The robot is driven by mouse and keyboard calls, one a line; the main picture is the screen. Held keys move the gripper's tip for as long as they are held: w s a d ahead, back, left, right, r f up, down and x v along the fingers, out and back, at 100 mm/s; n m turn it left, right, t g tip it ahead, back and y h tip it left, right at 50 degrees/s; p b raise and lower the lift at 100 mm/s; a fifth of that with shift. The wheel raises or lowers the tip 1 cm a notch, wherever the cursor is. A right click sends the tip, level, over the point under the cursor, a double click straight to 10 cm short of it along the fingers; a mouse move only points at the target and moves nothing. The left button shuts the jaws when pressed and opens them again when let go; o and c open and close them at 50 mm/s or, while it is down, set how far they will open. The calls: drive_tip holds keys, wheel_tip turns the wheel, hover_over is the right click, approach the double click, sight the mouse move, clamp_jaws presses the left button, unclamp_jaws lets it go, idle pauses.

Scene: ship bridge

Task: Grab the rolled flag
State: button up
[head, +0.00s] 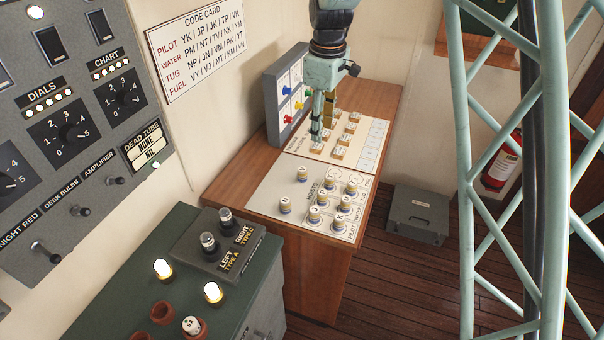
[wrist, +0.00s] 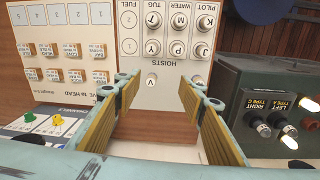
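Several short cream rolls with blue bands and lettered tops, which look like the rolled flags, stand upright on the white hoists panel. One roll (head: 302,173) stands apart at the panel's left; another (head: 285,205) stands nearer the front. In the wrist view a roll marked V (wrist: 151,80) shows between and beyond the fingertips, touched by neither. My gripper (head: 324,132) is over the tan-block panel, pointing down. In the wrist view my gripper (wrist: 162,85) is open and empty, with yellow-padded fingers wide apart. The right finger may hide part of the hoists panel.
Tan labelled blocks (head: 340,153) stand on the panel behind the hoists. A grey board with coloured pins (head: 288,95) rises at the back left. A green console (head: 185,240) with lamps stands in front. A grey box (head: 418,215) is on the floor.

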sight(302, 169)
drive_tip(key=w+a+f+n+p, duration=0.1)
drive_tip(key=w+a+f, duration=0.2)
drive_tip(key=f, duration=0.3)
drive_tip(key=w+a+f+n, duration=0.1)
drive_tip(key=w+a+f, duration=0.2)
drive_tip(key=f, duration=0.3)
drive_tip(key=shift+w+n+g+p, duration=0.25)
drive_tip(key=shift+n+g+p, duration=0.05)
drive_tip(key=shift+n+p, duration=0.1)
drive_tip(key=shift+f, duration=4.25)
drive_tip(key=shift+f, duration=0.15)
drive_tip(key=shift+a+f+p, duration=0.15)
drive_tip(key=shift+f+p, duration=0.3)
drive_tip(key=shift+f, duration=1.95)
drive_tip(key=c, duration=0.8)
